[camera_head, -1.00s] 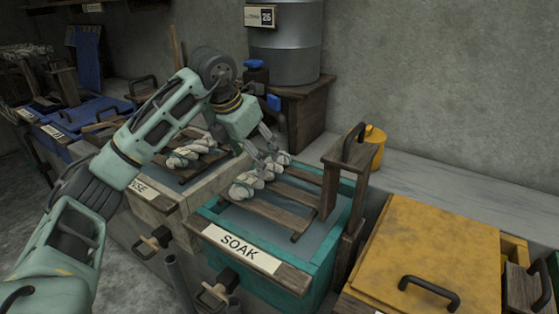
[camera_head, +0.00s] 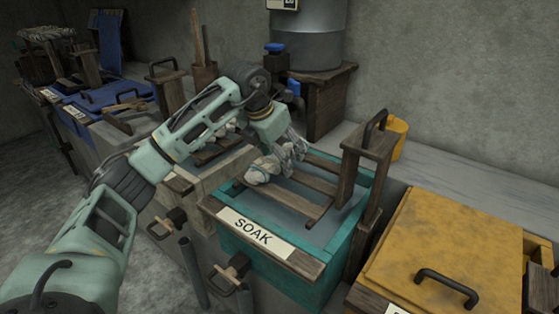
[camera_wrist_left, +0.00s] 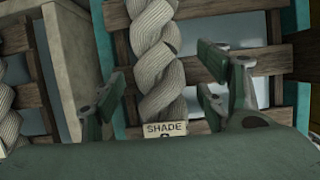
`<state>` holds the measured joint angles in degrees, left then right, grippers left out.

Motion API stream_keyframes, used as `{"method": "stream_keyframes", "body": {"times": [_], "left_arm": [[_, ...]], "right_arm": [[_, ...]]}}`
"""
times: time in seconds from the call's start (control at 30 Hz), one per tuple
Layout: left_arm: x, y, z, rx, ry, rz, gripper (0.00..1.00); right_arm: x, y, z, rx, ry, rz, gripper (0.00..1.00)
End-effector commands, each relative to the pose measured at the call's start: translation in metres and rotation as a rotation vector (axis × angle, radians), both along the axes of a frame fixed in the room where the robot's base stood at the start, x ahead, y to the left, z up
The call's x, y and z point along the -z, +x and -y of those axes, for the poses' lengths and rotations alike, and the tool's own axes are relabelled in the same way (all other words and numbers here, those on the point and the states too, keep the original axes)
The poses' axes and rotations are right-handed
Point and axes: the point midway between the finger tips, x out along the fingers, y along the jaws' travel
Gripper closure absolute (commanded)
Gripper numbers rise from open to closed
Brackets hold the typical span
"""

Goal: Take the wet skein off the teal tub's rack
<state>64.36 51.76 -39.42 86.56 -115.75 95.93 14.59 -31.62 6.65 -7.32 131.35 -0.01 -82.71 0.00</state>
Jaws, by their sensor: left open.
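The wet skein is a pale, twisted hank (camera_head: 262,170) lying on the dark wooden slatted rack (camera_head: 313,181) across the teal tub (camera_head: 335,243), which is marked SOAK. My left gripper (camera_head: 290,148) is over the skein's far part in the head view and hides some of it. In the left wrist view the skein (camera_wrist_left: 156,45) runs between the two spread fingers of the left gripper (camera_wrist_left: 158,98), with a gap on each side. A tag reading SHADE (camera_wrist_left: 165,129) shows at the skein's lower end there. My right gripper is not in view.
A stone tub (camera_head: 195,195) with another skein on its rack stands left of the teal tub. An upright wooden post with a dark handle (camera_head: 372,135) rises at the teal tub's right side. A yellow lidded tub (camera_head: 445,245) stands further right.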

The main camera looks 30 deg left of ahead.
Motion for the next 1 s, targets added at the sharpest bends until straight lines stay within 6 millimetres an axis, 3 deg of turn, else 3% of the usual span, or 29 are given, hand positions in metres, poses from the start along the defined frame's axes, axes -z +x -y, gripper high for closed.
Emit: {"method": "stream_keyframes", "body": {"times": [0.6,1.0], "left_arm": [[-0.0007,-0.0002,-0.0002,0.000,0.000,0.001,0.85],[-0.0093,0.0005,0.0000,0.000,0.000,0.004,0.86]], "right_arm": [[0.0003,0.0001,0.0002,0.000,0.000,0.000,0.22],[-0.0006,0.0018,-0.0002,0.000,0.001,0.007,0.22]]}}
